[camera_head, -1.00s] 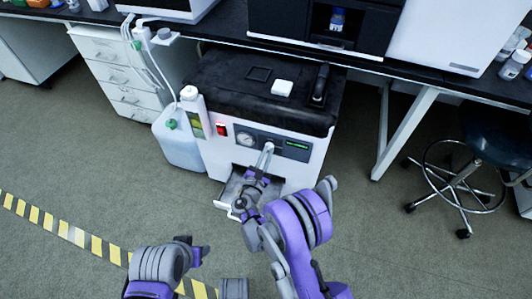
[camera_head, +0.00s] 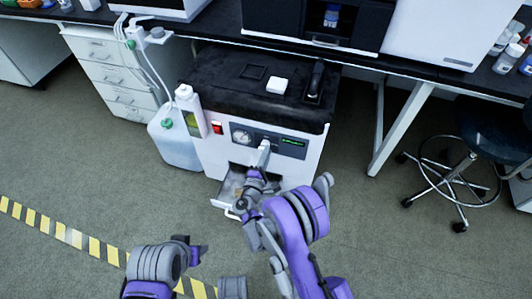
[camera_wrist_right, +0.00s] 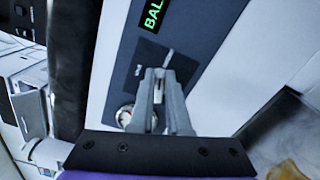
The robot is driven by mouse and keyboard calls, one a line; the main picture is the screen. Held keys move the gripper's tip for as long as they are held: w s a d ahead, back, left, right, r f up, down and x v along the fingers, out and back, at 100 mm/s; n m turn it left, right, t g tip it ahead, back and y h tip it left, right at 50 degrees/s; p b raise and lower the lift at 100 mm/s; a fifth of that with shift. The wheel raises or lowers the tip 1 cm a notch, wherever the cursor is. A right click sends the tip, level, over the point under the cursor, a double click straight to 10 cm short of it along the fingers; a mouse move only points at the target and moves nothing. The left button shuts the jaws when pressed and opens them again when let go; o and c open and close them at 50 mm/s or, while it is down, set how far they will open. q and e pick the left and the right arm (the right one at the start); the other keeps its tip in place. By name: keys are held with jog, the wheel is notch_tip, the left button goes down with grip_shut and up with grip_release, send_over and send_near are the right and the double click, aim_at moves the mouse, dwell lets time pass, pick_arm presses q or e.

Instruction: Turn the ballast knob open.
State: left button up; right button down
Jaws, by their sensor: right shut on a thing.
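The pump cabinet (camera_head: 215,155) stands under the bench, and its front panel (camera_head: 262,138) carries a round gauge (camera_head: 243,136) and a green display (camera_head: 293,143). My right gripper (camera_head: 264,147) reaches up to this panel between gauge and display. In the right wrist view my right gripper (camera_wrist_right: 160,74) has its fingertips close together at a dark plate (camera_wrist_right: 147,58) with a short pale line, beside the green "BAL" lettering (camera_wrist_right: 152,12). It is shut on the ballast knob, which the fingers mostly hide. Parts of my left arm show at the lower left, but no left gripper is clear.
An open drawer or tray (camera_head: 229,188) juts out below the panel, under my right arm. A white bottle (camera_head: 191,112) and a large jug (camera_head: 176,146) stand at the cabinet's left. A stool (camera_head: 470,170) is at the right. The floor in front is free.

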jog(key=shift+f+m, duration=0.25)
jog(key=shift+m, duration=1.45)
jog(key=c, duration=0.9)
grip_release()
jog(key=p+v, duration=0.2)
jog(key=v, duration=0.8)
jog(key=shift+s+a, duration=0.1)
jog(key=shift+s, duration=0.25)
